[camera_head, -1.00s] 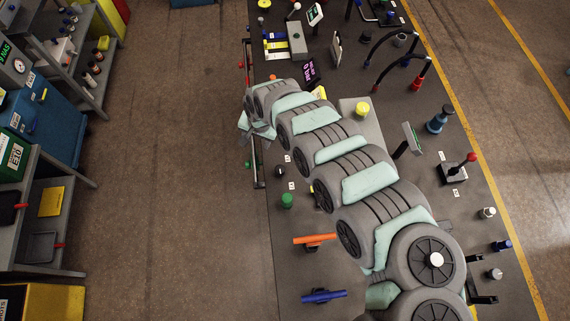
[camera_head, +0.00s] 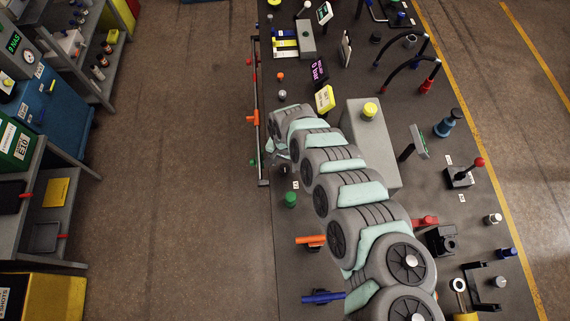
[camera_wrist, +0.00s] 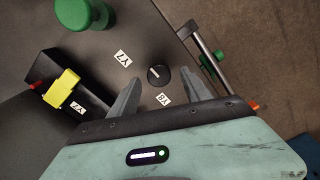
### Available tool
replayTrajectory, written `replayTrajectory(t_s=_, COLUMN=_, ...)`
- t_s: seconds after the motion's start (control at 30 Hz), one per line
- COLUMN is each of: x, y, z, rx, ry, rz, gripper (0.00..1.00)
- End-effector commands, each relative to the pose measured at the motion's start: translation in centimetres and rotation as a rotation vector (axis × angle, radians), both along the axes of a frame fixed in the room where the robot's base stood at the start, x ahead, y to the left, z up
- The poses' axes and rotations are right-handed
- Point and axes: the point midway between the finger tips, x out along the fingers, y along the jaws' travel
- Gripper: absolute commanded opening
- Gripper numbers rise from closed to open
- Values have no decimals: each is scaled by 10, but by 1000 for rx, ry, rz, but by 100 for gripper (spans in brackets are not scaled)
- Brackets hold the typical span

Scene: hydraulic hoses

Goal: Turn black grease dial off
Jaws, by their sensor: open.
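A small round black dial (camera_wrist: 158,75) with a pale pointer line stands on the dark table in the wrist view. It lies between the labels V7 (camera_wrist: 122,59) and V8 (camera_wrist: 163,99). My gripper (camera_wrist: 161,67) is open, with one finger on each side of the dial in that view. The fingers look apart from the dial; their height above it cannot be told. In the head view my gripper (camera_head: 280,158) is near the table's left edge, small and partly hidden by my arm.
A green knob (camera_wrist: 85,12) and a yellow lever (camera_wrist: 62,88) stand left of the dial in the wrist view. A metal rail (camera_wrist: 204,45) runs along the table edge on the right. The head view shows an orange valve handle (camera_head: 311,240) and a blue one (camera_head: 323,297) nearer.

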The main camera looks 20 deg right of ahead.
Motion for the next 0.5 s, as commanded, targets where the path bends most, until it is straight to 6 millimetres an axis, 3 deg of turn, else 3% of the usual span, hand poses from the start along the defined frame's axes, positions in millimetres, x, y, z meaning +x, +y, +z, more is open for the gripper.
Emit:
replayTrajectory(t_s=0.2, x=0, y=-1, z=-11, rx=-2, ry=1, rz=0, gripper=56)
replayTrajectory(t_s=0.5, x=0, y=-1, z=-12, rx=-4, ry=1, rz=0, gripper=56)
